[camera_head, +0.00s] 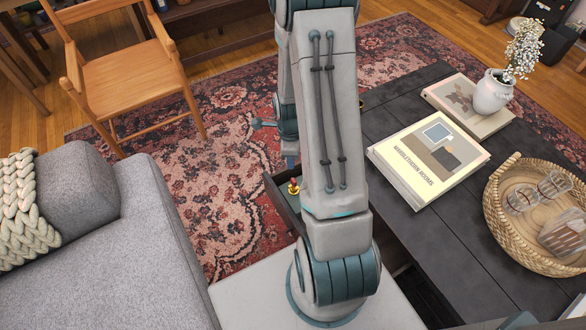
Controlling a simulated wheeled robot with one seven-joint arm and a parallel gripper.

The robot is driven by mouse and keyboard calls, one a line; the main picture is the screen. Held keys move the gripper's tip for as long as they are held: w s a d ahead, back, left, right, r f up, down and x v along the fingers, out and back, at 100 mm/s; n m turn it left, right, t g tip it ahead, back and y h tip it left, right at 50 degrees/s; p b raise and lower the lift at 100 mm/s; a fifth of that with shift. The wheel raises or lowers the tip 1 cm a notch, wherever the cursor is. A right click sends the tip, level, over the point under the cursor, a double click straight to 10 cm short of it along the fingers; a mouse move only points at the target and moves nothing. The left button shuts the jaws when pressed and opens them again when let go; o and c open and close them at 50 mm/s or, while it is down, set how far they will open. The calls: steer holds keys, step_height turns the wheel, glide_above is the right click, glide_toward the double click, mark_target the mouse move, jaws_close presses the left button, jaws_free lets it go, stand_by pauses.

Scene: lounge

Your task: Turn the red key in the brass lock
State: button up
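A small brass-coloured piece with a red part (293,187) shows at the left edge of my arm. It appears to be the lock and key, but it is too small to tell how the key sits or which way it is turned. It is in or over a dark, shallow open drawer or box (278,201) beside the coffee table. My upright arm hides the right side of this. The lower end of my wrist, with part of my gripper (291,160), shows just above the brass piece in the picture. Its fingers are mostly hidden, and contact cannot be told.
The dark coffee table (400,120) holds books (430,155), a white flower vase (492,92) and a wicker tray (497,215) with glasses. A grey sofa (110,255) stands at left, a wooden chair (125,83) behind. Patterned rug (225,150) lies open between.

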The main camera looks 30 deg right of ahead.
steer(key=m, duration=0.2)
glide_above(294, 180)
step_height(294, 180, down, 4)
steer(key=shift+w+f+b, duration=0.1)
steer(key=shift+f+b, duration=0.1)
steer(key=shift+b, duration=0.2)
step_height(294, 180, down, 5)
steer(key=b, duration=0.3)
steer(key=shift+r, duration=0.15)
steer(key=m, duration=0.3)
steer(key=shift+m, duration=0.4)
steer(key=m+p, duration=0.1)
steer(key=m, duration=0.4)
steer(key=shift+r, duration=0.2)
steer(key=shift+f+m, duration=0.35)
steer(key=shift+m, duration=0.15)
steer(key=shift+f+b, duration=2.3)
steer(key=shift+f, duration=0.5)
